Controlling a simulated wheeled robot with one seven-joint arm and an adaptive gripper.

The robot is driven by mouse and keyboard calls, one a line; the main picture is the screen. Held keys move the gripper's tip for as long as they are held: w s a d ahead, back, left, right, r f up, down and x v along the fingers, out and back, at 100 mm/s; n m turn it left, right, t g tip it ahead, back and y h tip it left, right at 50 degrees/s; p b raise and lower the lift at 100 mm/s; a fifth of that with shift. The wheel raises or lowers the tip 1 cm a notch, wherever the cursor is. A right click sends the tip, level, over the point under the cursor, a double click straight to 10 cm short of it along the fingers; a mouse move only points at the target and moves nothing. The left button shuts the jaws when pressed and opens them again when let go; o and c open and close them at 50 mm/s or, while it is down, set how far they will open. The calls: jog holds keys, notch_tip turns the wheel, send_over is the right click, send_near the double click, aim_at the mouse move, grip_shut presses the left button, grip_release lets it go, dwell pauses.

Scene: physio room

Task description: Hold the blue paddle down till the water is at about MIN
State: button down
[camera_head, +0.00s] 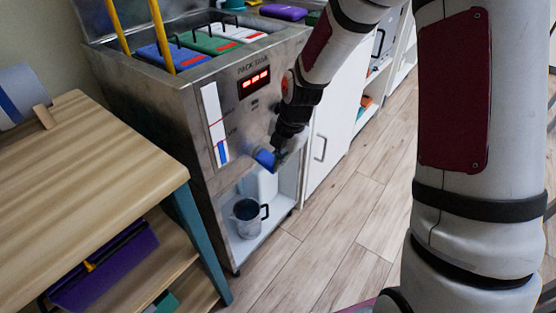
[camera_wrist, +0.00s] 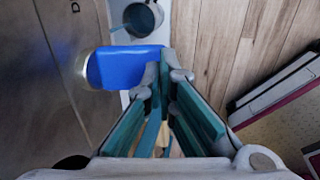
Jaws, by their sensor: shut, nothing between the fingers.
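The blue paddle (camera_head: 265,158) sticks out from the steel tank's front, low on the right; it is large in the wrist view (camera_wrist: 122,68). My gripper (camera_head: 280,154) is shut and empty, its fingertips (camera_wrist: 164,68) at the paddle's outer end. They look close to or touching it; contact is not certain. The level gauge (camera_head: 212,112) is a white upright strip on the tank front with a short blue column (camera_head: 222,152) at its bottom. Its small lettering is too small to read, so I cannot tell which mark is MIN.
A metal jug (camera_head: 247,212) stands on the shelf below the paddle; a thin pale-blue streak (camera_wrist: 118,28) shows beside it. The steel tank (camera_head: 180,105) holds coloured packs and has a red-digit display (camera_head: 254,82). A wooden table (camera_head: 80,190) stands left.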

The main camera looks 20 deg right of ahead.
dwell(0.6)
jog(key=shift+r+p, duration=0.75)
